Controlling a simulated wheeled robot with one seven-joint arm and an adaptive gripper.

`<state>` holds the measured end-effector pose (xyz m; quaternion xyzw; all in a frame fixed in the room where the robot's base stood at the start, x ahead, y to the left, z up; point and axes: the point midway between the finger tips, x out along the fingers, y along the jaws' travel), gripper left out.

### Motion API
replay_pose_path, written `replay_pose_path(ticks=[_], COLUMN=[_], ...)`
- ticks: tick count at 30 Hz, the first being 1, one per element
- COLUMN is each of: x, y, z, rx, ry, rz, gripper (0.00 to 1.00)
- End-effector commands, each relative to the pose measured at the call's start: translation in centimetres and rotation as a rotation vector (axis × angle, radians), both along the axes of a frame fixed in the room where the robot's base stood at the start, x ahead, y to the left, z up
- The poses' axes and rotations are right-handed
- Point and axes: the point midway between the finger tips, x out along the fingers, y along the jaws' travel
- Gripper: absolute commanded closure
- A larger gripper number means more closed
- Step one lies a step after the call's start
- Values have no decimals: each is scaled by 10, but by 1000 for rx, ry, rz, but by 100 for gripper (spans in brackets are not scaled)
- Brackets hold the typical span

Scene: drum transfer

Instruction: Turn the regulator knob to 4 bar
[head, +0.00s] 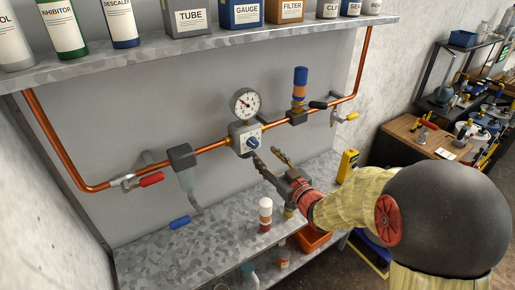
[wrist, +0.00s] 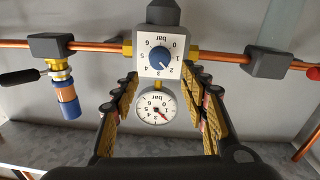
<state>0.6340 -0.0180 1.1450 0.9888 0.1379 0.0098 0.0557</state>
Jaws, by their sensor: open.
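The regulator (head: 240,130) is a grey block on the copper pipe with a blue knob (head: 253,143) on its white face. The wrist view shows the knob (wrist: 159,54) upside down inside a 0 to 6 bar scale; its white mark appears to point near 2. The round pressure gauge (head: 246,103) sits above the regulator and also shows in the wrist view (wrist: 154,105); its red needle tilts up-left in the head view, the exact reading unclear. My gripper (head: 267,155) is open and empty, its fingers spread in front of the regulator, apart from the knob.
A bottle (head: 265,212) stands on the metal bench (head: 150,255) below. A loaded shelf (head: 140,58) runs above.

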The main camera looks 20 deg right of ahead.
Motion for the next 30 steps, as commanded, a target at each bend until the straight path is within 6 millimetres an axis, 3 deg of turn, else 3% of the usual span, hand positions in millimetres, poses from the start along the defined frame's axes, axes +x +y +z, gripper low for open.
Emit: replay_pose_path(ticks=[13,25,30], x=[59,66,66], y=[17,19,19], z=[-2,-1,-1], rx=[-2,-1,-1], ry=[2,4,4], rz=[1,-1,-1], gripper=[56,56,66])
